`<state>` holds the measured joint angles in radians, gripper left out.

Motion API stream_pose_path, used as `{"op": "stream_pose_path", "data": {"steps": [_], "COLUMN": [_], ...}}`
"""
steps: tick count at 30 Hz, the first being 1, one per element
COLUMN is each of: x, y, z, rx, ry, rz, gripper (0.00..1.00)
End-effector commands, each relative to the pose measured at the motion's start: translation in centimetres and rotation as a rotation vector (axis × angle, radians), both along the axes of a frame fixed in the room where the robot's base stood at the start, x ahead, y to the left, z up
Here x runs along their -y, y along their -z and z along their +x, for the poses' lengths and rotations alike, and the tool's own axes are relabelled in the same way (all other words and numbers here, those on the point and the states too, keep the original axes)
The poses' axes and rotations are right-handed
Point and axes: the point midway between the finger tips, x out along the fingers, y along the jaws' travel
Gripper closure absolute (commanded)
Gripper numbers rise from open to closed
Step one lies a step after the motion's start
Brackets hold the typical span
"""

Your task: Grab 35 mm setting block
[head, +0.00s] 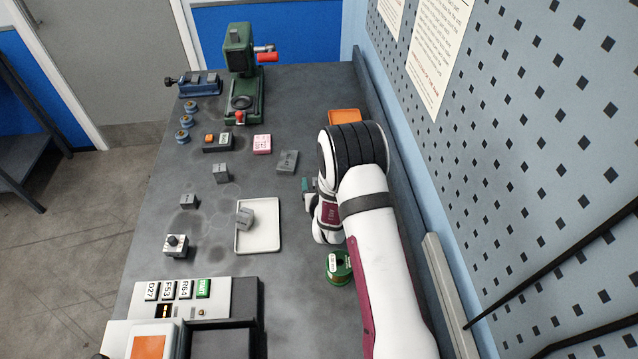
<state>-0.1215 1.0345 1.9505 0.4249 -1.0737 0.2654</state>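Several grey blocks with small dark markings are on the bench: one (221,174) near the middle, one (188,202) further left, and one (287,160) near my arm. Another grey block (245,218) sits turned at an angle at the left side of the white tray (262,262). The markings are too small to read, so I cannot tell which block is the 35 mm one. My gripper (308,192) is at the right of the blocks, beside my arm's wrist and mostly hidden by it. Its fingers are not clear. No block shows in it.
A green press (240,65) and a blue vise (198,84) stand at the far end. A pink block (262,144), a small meter (217,142), a knobbed box (175,245) and a green spool (338,267) are around. A labelled control panel (185,298) fills the near left.

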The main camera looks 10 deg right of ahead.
Motion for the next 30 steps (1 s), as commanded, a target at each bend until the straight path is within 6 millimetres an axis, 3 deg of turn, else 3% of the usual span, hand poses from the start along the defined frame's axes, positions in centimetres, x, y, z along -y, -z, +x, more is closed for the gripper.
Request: {"op": "stream_pose_path", "data": {"steps": [8, 11, 21, 22, 30], "x": [-0.01, -0.01, -0.01, -0.01, -0.01], "y": [0.48, 0.47, 0.45, 0.45, 0.40], "z": [0.84, 0.84, 0.83, 0.83, 0.86], "rx": [-0.002, -0.002, -0.003, -0.003, -0.001], "ry": [-0.001, -0.001, -0.001, -0.001, -0.001], "rz": [0.000, 0.000, 0.000, 0.000, 0.000], "gripper": [0.21, 0.35, 0.97, 1.00, 1.00]}}
